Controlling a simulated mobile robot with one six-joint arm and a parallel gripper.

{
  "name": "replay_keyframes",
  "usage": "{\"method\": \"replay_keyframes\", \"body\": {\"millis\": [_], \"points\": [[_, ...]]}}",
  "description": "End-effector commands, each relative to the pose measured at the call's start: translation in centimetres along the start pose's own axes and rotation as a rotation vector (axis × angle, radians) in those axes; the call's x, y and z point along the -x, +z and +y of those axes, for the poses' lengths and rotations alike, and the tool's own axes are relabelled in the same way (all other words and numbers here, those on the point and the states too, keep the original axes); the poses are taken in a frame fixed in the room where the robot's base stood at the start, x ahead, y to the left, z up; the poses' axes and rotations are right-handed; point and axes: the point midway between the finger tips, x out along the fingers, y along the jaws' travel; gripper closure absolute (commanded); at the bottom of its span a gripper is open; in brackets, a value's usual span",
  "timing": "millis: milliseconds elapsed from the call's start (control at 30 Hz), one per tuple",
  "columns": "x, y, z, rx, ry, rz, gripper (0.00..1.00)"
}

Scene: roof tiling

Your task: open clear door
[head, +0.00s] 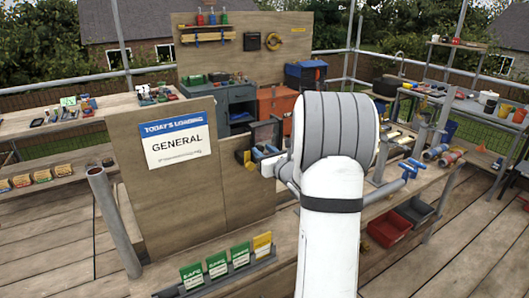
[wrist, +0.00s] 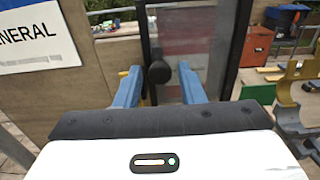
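The clear door (wrist: 205,38) is a see-through panel in a dark frame, beside the wooden board in the wrist view. A dark round knob (wrist: 159,72) stands out at the left part of the panel. My gripper (wrist: 160,84) has blue fingers spread apart, one to each side of the knob; I see no finger touching it. In the head view the dark-framed clear door (head: 265,132) shows small at the right edge of the board, and my arm hides part of that area. I cannot tell whether the door is fully shut.
The wooden board (head: 180,205) with a "GENERAL" sign (head: 177,141) stands left of the door. Several green and yellow packets (head: 217,264) stand in front. Right of my arm are a clamp with a blue handle (head: 410,168) and a red bin (head: 392,229).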

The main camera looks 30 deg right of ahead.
Motion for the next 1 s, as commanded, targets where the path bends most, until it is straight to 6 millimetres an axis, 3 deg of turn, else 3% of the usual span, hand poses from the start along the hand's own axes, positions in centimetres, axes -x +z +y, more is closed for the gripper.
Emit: {"method": "replay_keyframes", "body": {"millis": [433, 767, 1000], "points": [[0.0, 0.0, 0.0, 0.0, 0.0, 0.0, 1.0], [0.0, 0.0, 0.1, 0.0, 0.006, 0.0, 1.0], [-0.1, -0.1, 1.5, 0.001, 0.091, 0.0, 1.0]]}}
